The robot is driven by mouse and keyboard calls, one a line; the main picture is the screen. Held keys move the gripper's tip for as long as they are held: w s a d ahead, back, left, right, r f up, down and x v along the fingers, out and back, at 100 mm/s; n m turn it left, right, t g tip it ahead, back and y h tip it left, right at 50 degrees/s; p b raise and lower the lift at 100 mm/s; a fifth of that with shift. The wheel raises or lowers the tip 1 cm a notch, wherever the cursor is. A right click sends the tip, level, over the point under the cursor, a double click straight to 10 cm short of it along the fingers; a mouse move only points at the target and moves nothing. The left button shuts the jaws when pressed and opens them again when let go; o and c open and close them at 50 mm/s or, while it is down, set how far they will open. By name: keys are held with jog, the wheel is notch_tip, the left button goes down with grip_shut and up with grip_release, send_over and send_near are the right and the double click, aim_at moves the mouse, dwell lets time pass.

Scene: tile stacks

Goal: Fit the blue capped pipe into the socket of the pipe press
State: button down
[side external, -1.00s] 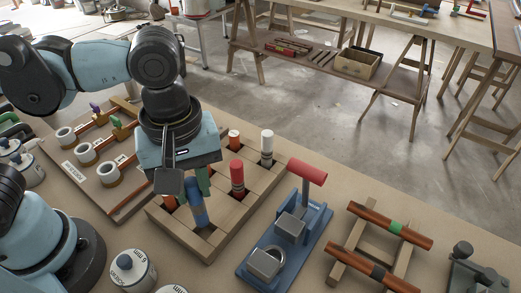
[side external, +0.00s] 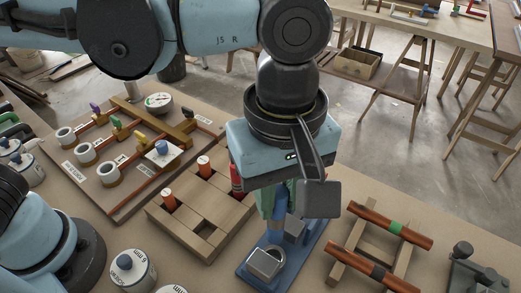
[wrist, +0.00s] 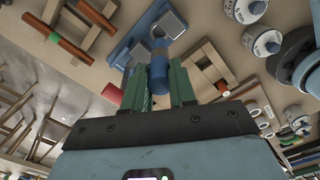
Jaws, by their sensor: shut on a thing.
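The blue capped pipe (side external: 280,207) is held upright between the green fingers of my gripper (side external: 277,200). In the wrist view, the blue pipe (wrist: 159,70) sits between both fingers (wrist: 159,88). The pipe press (side external: 246,276) has a blue base with grey metal blocks (side external: 266,262). The red handle (wrist: 112,93) shows in the wrist view. I cannot tell whether the pipe's lower end touches the press or its socket.
A wooden rack (side external: 176,240) with red pipes (side external: 168,200) and an empty slot stands left of the press. A copper pipe stand (side external: 356,232) is close on the right. A valve board (side external: 100,205) lies at left. White canisters (side external: 132,270) stand in front.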

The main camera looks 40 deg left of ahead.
aim_at(275, 233)
jog(key=shift+f, duration=2.75)
jog(key=shift+f, duration=1.95)
jog(key=c, duration=0.8)
grip_release()
jog(key=shift+c, duration=0.2)
jog(key=shift+r, duration=3)
